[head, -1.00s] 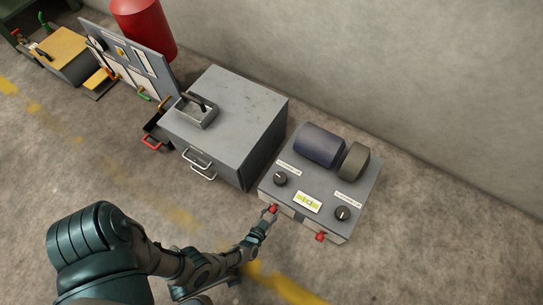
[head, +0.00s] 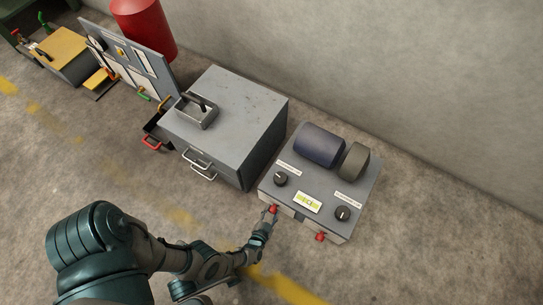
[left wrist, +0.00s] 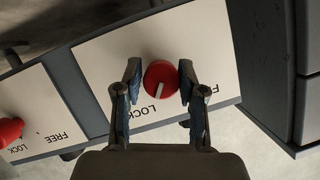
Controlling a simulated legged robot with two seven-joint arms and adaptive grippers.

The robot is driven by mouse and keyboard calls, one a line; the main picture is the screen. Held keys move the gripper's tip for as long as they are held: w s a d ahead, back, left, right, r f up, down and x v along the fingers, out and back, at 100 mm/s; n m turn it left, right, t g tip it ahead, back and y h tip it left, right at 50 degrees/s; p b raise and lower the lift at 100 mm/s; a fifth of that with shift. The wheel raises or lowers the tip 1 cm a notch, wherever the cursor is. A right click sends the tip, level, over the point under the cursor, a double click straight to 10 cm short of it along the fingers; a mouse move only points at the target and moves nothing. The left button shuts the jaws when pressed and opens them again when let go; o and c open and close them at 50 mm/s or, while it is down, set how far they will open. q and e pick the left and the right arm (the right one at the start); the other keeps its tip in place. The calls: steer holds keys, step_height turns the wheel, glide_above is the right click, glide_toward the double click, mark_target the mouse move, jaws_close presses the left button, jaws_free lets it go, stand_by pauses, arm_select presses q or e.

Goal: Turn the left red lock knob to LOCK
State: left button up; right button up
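The left red lock knob (head: 272,209) is on the front face of the grey spool unit (head: 308,228). It also shows in the left wrist view (left wrist: 161,76), round, with a white pointer line. There the line points down the picture, close to the printed LOCK label (left wrist: 150,109); a partly hidden label starting with F is to the right. My left gripper (left wrist: 160,72) has one finger on each side of this knob, with narrow gaps seeming to show. In the head view my left gripper (head: 270,219) is at the knob. My right gripper is out of view.
A second red knob (head: 320,237) is to the right on the same face. Two black dials, a small display (head: 308,202) and a dark blue spool (head: 319,144) are on top. A grey cabinet (head: 236,120) stands close on the left. The floor in front is clear.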

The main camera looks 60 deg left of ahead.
arm_select(q)
steer(key=shift+o, duration=1.3)
steer(key=shift+d+f, duration=0.1)
